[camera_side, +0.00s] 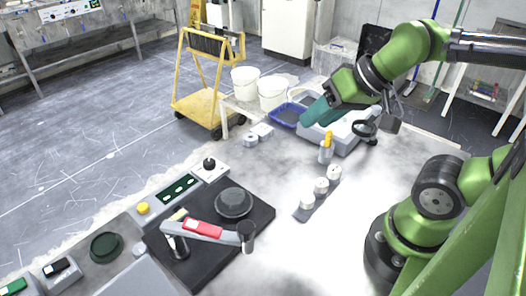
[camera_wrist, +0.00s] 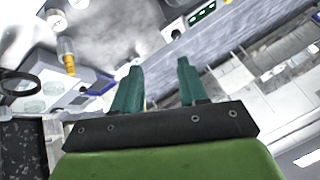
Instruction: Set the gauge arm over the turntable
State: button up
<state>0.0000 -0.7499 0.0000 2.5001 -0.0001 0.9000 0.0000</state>
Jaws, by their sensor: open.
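The gauge arm (camera_side: 205,230) is a grey bar with a red section, mounted on a post at its left end on a black base plate (camera_side: 262,215). Its right end carries a grey cylindrical head (camera_side: 246,236). The turntable (camera_side: 233,203) is a dark round disc on the same plate. The arm passes in front of the disc, with its head beside the disc's near edge. My gripper (camera_side: 314,112) is high at the back, far from the gauge arm, near a grey machine. In the wrist view its teal fingers (camera_wrist: 159,70) are apart with nothing between them.
A blue tray (camera_side: 285,116), a grey machine (camera_side: 345,132) and a cup with a yellow item (camera_side: 326,152) stand near my gripper. A rack with several white pucks (camera_side: 307,202) lies right of the plate. A joystick box (camera_side: 210,170) stands behind it.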

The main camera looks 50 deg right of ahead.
jog(key=shift+a+f, duration=0.1)
jog(key=shift+a, duration=0.2)
jog(key=c, duration=0.4)
jog(key=a+n+g, duration=0.1)
jog(key=a, duration=0.2)
jog(key=a+f+n+g, duration=0.1)
jog(key=a, duration=0.2)
jog(key=a+n+g, duration=0.1)
jog(key=a+n, duration=0.1)
jog(key=a, duration=0.1)
jog(key=shift+w+a+f+y, duration=0.1)
jog(key=shift+a+f+y, duration=0.05)
jog(key=shift+f+y, duration=0.2)
grip_shut()
jog(key=s+a+r+m+g+h, duration=0.1)
jog(key=s+a+m+h, duration=0.25)
jog(key=a, duration=0.65)
jog(key=s+a+r+m+h, duration=0.2)
jog(key=s+a+m, duration=0.3)
jog(key=a, duration=0.5)
jog(key=w+d+f, duration=0.5)
jog(key=d+f, duration=0.1)
jog(key=f, duration=0.3)
jog(key=shift+f, duration=0.4)
